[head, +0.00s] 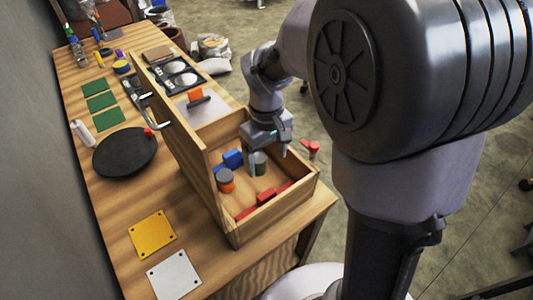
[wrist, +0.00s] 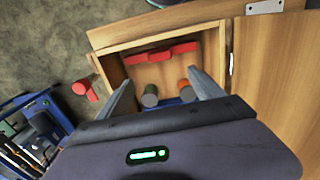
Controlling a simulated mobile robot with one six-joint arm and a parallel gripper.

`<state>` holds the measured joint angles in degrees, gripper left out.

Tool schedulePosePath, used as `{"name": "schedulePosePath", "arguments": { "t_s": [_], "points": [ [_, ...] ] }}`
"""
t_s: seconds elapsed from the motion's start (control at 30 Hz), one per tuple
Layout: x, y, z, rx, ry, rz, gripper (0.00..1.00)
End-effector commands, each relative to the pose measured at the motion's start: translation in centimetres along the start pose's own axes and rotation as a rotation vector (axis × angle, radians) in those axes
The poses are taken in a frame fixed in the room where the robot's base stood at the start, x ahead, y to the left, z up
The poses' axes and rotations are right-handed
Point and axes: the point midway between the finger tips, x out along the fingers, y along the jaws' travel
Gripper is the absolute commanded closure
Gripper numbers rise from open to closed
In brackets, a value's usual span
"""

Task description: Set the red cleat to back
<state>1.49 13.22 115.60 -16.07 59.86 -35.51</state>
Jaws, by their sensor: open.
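A red bar with a raised middle block (head: 265,195) lies inside the wooden box (head: 278,207), along its front wall; it also shows in the wrist view (wrist: 165,52). A red T-shaped handle (head: 312,148) sticks out from the box's outer right side, also seen in the wrist view (wrist: 85,90). I cannot tell which of these is the cleat. My gripper (head: 267,163) is open and points down over the box. In the wrist view its fingers (wrist: 158,80) flank a grey-topped green cylinder (wrist: 150,97), with no visible grip on it.
In the box are an orange cylinder with a grey top (head: 226,181) and a blue block (head: 233,158). The raised wooden lid (head: 185,135) stands on the box's left. A black disc (head: 125,152), a yellow plate (head: 153,234) and a white plate (head: 173,275) lie on the table.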

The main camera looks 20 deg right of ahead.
Motion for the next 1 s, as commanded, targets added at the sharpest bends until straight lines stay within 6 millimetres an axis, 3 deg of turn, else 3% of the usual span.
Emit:
{"name": "schedulePosePath", "arguments": {
  "t_s": [0.13,0.2,0.27,0.4,0.53,0.67,1.0],
  "points": [
    [0.1,0.0,0.0,0.0,0.0,0.0,0.24],
    [0.1,0.0,-0.4,-0.001,-0.009,-0.001,0.37],
    [0.4,0.1,-2.1,-0.004,-0.045,-0.006,0.49],
    [3.0,0.1,-7.3,-0.007,-0.171,-0.008,0.77],
    [5.4,-0.3,-9.5,-0.003,-0.237,-0.002,1.0],
    [7.2,-0.3,-9.5,0.0,-0.249,0.0,1.0],
    [14.5,-0.3,-7.7,-0.001,-0.249,-0.001,1.0]
  ]
}}
